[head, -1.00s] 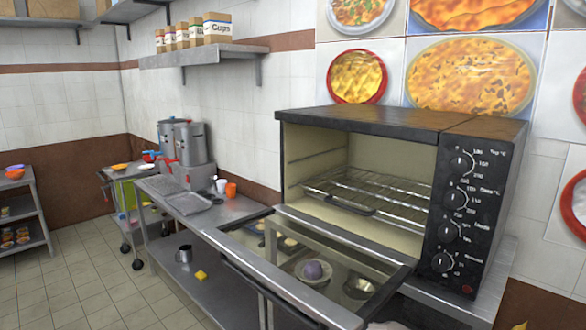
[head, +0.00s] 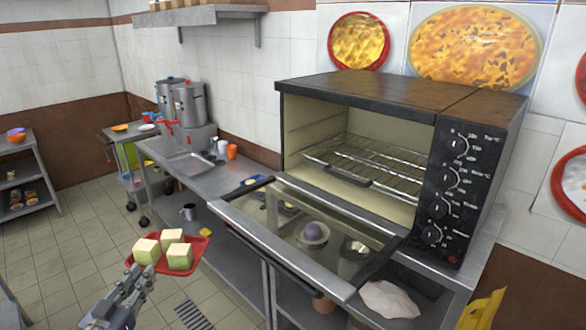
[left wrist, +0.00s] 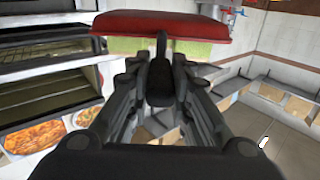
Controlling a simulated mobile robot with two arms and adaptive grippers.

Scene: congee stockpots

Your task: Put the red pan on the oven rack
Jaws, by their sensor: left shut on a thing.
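The red pan (head: 201,248) shows at the lower left of the head view, with 3 pale, green-sided cubes (head: 173,238) on it. My left gripper (head: 137,282) is shut on the near side of the pan and holds it up in front of the counter. In the left wrist view the red pan (left wrist: 190,27) lies beyond the fingers of my left gripper (left wrist: 160,75). The oven rack (head: 372,165) is a bare wire shelf inside the open oven (head: 325,95), to the right of and apart from the pan. My right gripper is out of view.
The oven's glass door (head: 290,252) is folded down between the pan and the oven cavity. Steel pots (head: 190,103), an orange cup (head: 231,152) and a tray stand on the counter (head: 215,180) to the left.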

